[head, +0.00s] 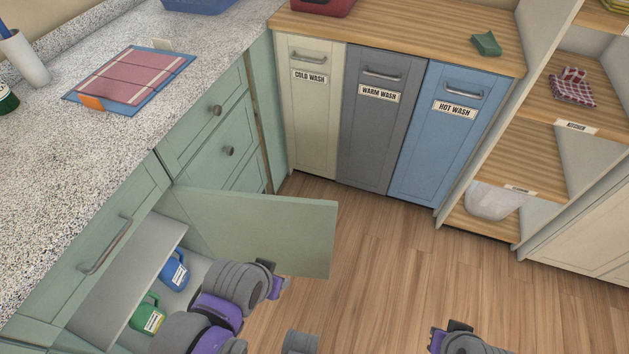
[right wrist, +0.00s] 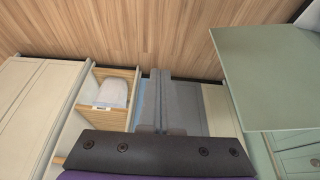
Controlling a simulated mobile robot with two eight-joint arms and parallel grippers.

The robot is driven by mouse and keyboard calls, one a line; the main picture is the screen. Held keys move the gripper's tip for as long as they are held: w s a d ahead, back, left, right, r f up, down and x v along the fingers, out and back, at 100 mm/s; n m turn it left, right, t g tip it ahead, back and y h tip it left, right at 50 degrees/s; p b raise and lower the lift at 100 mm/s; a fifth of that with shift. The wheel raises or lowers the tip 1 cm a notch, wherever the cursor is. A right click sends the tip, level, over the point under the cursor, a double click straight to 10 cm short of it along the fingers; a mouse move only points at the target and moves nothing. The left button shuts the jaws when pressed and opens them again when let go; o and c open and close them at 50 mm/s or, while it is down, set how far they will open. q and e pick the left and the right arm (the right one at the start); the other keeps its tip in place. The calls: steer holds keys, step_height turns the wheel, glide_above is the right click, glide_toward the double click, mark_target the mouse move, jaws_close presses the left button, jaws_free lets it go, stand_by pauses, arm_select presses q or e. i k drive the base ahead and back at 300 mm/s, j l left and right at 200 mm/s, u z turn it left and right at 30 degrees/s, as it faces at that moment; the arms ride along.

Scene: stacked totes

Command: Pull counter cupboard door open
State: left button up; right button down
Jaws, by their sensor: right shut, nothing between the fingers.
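The pale green cupboard door (head: 265,230) under the counter stands swung wide open, roughly square to the cabinet front, with its inner face toward me. Its handle is not visible. It also shows at the right of the right wrist view (right wrist: 270,75). My right gripper (head: 440,340) is at the bottom edge, apart from the door. Its fingers (right wrist: 160,100) are shut and empty.
Cold, warm and hot wash bins (head: 380,120) stand at the back under a wooden top. An open shelf unit (head: 510,155) stands at right. A drawer front with a handle (head: 105,245) is above the cupboard opening. The wooden floor (head: 375,265) is clear.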

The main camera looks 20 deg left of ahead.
mark_target(297, 234)
steer(key=i+l+u, duration=0.1)
steer(key=u, duration=0.3)
steer(key=i+l+u, duration=0.1)
steer(key=u, duration=0.35)
steer(key=l+u, duration=0.15)
steer(key=u, duration=0.25)
steer(key=i+l, duration=0.05)
